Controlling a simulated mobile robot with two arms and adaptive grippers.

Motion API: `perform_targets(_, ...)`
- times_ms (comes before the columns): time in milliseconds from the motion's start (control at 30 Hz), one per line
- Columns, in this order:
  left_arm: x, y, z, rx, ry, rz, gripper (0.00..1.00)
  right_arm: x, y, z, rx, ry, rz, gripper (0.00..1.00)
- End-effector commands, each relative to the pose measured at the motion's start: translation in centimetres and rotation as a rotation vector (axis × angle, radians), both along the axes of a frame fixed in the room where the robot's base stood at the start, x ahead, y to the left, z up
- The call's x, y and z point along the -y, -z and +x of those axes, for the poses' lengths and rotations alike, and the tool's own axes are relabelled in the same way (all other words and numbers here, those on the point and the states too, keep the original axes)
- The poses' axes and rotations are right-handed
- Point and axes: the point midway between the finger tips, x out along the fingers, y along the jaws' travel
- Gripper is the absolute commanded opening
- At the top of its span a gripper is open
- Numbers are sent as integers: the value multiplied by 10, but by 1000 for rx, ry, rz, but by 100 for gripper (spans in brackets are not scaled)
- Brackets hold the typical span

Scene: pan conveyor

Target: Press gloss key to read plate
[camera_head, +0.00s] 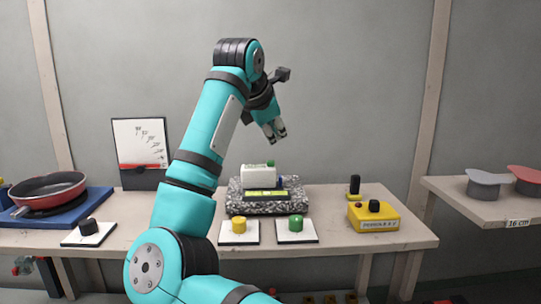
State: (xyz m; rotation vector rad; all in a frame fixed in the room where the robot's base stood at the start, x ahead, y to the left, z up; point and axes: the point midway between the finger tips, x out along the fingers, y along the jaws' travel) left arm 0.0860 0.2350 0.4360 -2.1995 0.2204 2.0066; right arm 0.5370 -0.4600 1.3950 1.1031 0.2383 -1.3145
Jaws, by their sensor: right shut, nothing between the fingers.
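A white gloss meter (257,176) with a yellow-green display strip (267,194) rests on a speckled grey plate (246,209) in the middle of the table. A small green key (270,163) shows on its top, and a small blue part shows at its right side. My right gripper (276,137) is shut and empty, pointing down in the air above the meter, apart from it. My right arm covers part of the table left of the meter. My left gripper is not seen.
A yellow knob (239,225) and a green knob (296,223) stand on white plates at the front. A yellow box (374,217) with a black button is at right. A red pan (47,188), a black knob (88,227) and a dial gauge (139,145) are at left.

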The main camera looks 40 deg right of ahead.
Motion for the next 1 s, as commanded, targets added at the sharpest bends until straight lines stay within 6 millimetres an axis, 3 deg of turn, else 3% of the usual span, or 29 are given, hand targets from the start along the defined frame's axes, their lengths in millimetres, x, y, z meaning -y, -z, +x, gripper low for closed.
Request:
perform_targets(33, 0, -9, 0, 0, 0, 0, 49, 0, -10, 0, 1, -1, 0, 0)
perform_targets(233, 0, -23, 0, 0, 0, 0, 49, 0, -27, 0, 0, -1, -1, 0)
perform_targets(1000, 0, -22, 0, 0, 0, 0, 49, 0, -27, 0, 0, 0, 0, 0)
